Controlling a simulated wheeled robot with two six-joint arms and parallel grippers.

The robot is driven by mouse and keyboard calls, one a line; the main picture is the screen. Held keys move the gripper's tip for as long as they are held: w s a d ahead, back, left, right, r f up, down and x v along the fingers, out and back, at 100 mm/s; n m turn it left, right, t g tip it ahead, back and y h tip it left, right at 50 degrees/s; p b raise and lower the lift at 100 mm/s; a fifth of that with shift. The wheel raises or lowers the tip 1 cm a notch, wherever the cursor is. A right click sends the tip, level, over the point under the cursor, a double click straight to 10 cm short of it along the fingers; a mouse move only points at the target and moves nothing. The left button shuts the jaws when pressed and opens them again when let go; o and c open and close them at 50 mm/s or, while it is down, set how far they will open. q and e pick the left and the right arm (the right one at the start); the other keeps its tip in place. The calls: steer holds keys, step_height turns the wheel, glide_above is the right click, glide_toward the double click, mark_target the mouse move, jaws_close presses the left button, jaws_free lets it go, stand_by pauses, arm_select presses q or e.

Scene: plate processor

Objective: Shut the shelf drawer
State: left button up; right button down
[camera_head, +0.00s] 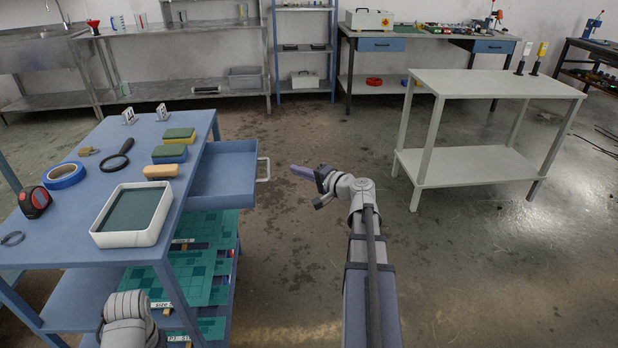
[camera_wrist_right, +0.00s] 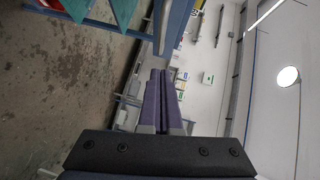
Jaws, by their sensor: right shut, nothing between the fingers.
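The blue shelf drawer (camera_head: 222,178) is pulled out from the right side of the blue shelf table (camera_head: 80,228). Its pale handle (camera_head: 264,170) faces right, towards my right gripper. My right gripper (camera_head: 296,171) is shut and empty, just right of the handle with a small gap, its purple fingers pointing left. In the right wrist view the fingers (camera_wrist_right: 160,96) lie together with nothing between them. A blue panel edge, likely the drawer, shows at the top of that view. My left gripper is out of view; only a part of my left arm shows at the bottom left.
On the shelf table are a white tray (camera_head: 96,234), blue tape (camera_head: 63,176), a tape measure (camera_head: 34,202), a magnifier (camera_head: 117,157) and sponges (camera_head: 174,150). Green sheets (camera_head: 205,262) lie below the drawer. A white table (camera_head: 490,84) stands right; floor between is clear.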

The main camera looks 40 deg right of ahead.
mark_target(219, 183)
steer(key=w+a+f+b, duration=0.1)
steer(key=w+a, duration=0.3)
steer(key=shift+w, duration=0.3)
steer(key=shift+f, duration=0.1)
steer(key=w+a, duration=0.3)
steer(key=a, duration=0.2)
steer(key=w+a, duration=0.3)
steer(key=a, duration=0.2)
steer(key=w+a, duration=0.3)
steer(key=a, duration=0.2)
steer(key=shift+w+a, duration=0.2)
steer(key=shift+w, duration=0.1)
steer(key=shift+a, duration=0.2)
